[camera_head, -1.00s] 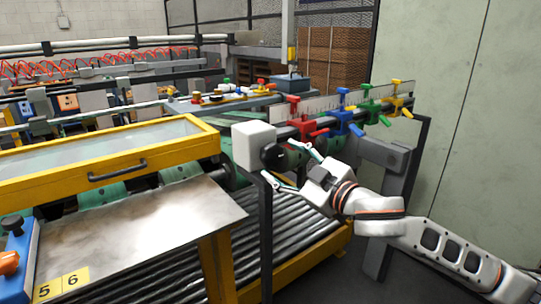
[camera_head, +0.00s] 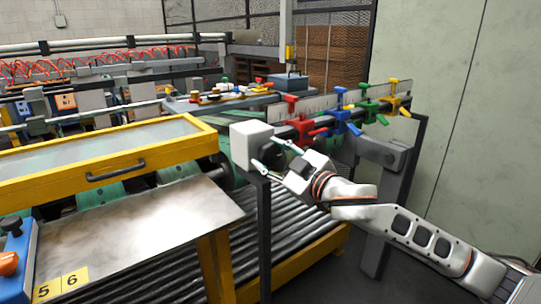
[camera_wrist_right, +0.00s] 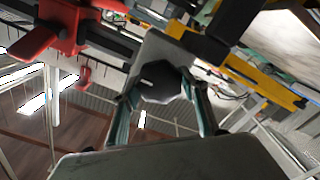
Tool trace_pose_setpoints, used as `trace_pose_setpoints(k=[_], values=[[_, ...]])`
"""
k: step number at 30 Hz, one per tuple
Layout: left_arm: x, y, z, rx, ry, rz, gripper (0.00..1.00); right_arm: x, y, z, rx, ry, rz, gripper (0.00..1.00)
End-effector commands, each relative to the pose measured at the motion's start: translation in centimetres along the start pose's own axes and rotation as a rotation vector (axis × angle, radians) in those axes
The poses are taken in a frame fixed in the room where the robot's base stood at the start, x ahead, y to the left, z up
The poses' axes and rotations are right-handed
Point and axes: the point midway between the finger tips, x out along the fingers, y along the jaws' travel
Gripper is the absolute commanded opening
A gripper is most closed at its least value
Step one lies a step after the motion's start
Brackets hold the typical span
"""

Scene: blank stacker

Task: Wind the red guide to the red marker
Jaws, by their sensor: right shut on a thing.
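The red guide (camera_head: 304,130) sits on the rail in front of a white scale strip (camera_head: 322,103), leftmost of the coloured guides. It also shows at the upper left of the wrist view (camera_wrist_right: 52,32). My right gripper (camera_head: 268,153) is at the rail's near end, at the grey-white end block (camera_head: 250,143). In the wrist view its two fingers are shut on a black faceted knob (camera_wrist_right: 160,82), one on each side. The knob is mostly hidden in the head view. My left gripper is out of view.
Blue (camera_head: 344,122), green (camera_head: 372,108) and yellow (camera_head: 398,100) guides follow along the rail. A dark upright post (camera_head: 264,235) and a roller conveyor (camera_head: 290,225) lie below the gripper. A yellow-framed cover (camera_head: 110,165) stands to the left.

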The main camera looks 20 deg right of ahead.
Motion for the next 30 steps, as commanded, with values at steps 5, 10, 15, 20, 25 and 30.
trace_pose_setpoints(k=[5,10,15,20,25,30], values=[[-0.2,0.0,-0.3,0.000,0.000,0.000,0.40,0.0,0.0,-0.1,-0.024,-0.001,-0.001,0.22],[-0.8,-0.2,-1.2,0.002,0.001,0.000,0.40,0.0,0.0,-0.2,-0.096,0.000,-0.002,0.22],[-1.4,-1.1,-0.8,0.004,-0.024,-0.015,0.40,0.0,0.0,-0.2,-0.221,-0.001,-0.003,0.22],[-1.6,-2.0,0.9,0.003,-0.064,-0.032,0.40,0.0,-0.1,-0.1,-0.363,0.001,-0.001,0.22],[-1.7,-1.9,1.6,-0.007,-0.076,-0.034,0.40,0.0,-0.2,0.0,-0.511,0.001,-0.001,0.22],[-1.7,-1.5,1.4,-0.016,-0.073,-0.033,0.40,0.0,-0.2,0.0,-0.641,0.002,0.000,0.22]])
